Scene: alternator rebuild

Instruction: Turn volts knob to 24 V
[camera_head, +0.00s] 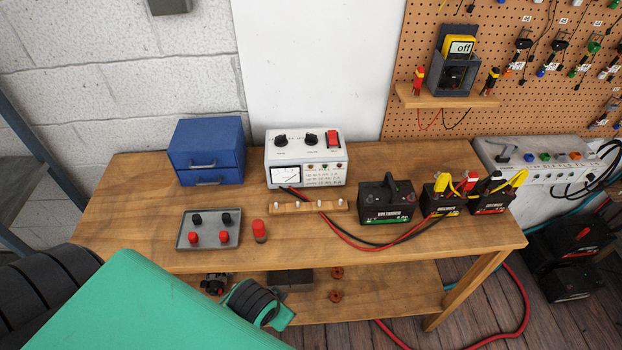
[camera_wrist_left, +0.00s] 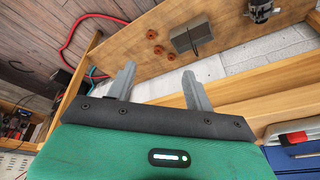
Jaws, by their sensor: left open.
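The white power supply (camera_head: 306,171) stands at the back of the wooden bench in the head view. Its top panel has a left black knob (camera_head: 281,140), a right black knob (camera_head: 311,140) and a red switch (camera_head: 333,139). The labels are too small to read, so I cannot tell which knob is volts or its setting. My left gripper (camera_wrist_left: 158,88) is open and empty in the left wrist view, its two grey fingers apart. It is away from the knobs, near the bench front and lower shelf. My right gripper is not in view.
A blue drawer box (camera_head: 207,151) stands left of the supply. A grey tray (camera_head: 208,240) with red and black caps, a red cap (camera_head: 259,231), a wooden strip (camera_head: 308,205) and several batteries (camera_head: 387,202) are on the bench. The lower shelf (camera_wrist_left: 130,65) holds loose parts.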

